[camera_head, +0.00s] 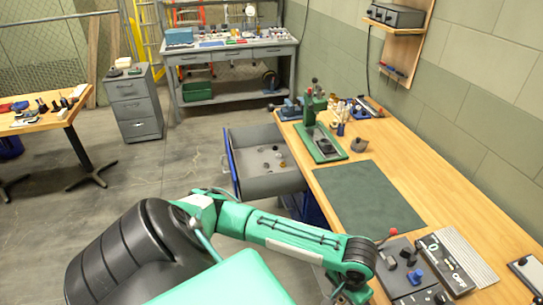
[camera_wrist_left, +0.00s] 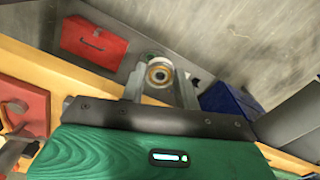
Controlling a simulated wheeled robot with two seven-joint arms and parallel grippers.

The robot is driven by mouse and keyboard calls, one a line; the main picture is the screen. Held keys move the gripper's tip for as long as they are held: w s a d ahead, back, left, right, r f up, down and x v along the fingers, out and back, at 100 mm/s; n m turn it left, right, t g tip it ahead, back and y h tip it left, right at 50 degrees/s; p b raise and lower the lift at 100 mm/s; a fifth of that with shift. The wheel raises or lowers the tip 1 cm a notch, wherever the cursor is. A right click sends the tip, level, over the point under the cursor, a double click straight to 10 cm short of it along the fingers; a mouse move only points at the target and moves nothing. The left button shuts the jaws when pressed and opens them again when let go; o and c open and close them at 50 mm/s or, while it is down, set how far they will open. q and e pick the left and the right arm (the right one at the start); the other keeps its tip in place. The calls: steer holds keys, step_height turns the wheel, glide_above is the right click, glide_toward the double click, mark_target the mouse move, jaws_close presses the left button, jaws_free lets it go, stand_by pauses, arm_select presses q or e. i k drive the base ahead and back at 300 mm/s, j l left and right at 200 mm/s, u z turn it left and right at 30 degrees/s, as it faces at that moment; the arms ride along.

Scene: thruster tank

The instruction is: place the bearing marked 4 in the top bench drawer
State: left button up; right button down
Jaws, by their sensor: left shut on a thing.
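My left gripper (camera_wrist_left: 160,88) shows in the left wrist view, its two metal fingers shut on a small round bearing (camera_wrist_left: 158,75) with a pale ring and brass-coloured centre. I cannot read a mark on it. In the head view my left arm reaches right across the front, its wrist at the bench's near edge; its fingers are not clearly visible there. The bench drawer (camera_head: 262,186) stands open at the bench's left side, with several small round parts (camera_head: 272,158) inside. The drawer is left of and beyond my left wrist. My right gripper is not in view.
The wooden bench (camera_head: 440,205) carries a green mat (camera_head: 366,196), a green press (camera_head: 318,135) and a control box (camera_head: 408,275) near my left wrist. A grey cabinet (camera_head: 135,105) and a steel workbench (camera_head: 235,62) stand behind. Floor left of the drawer is clear.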

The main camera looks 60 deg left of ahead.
mark_target(264, 161)
steer(key=i+j, duration=0.1)
steer(key=j, duration=0.45)
steer(key=i+j, duration=0.1)
steer(key=j, duration=0.45)
steer(key=i+j, duration=0.1)
steer(key=j, duration=0.5)
steer(key=i+j, duration=0.1)
steer(key=j, duration=0.45)
steer(key=i+j, duration=0.1)
steer(key=j, duration=0.45)
steer(key=i+j, duration=0.1)
steer(key=j, duration=1.05)
steer(key=i+j, duration=0.15)
steer(key=j, duration=0.4)
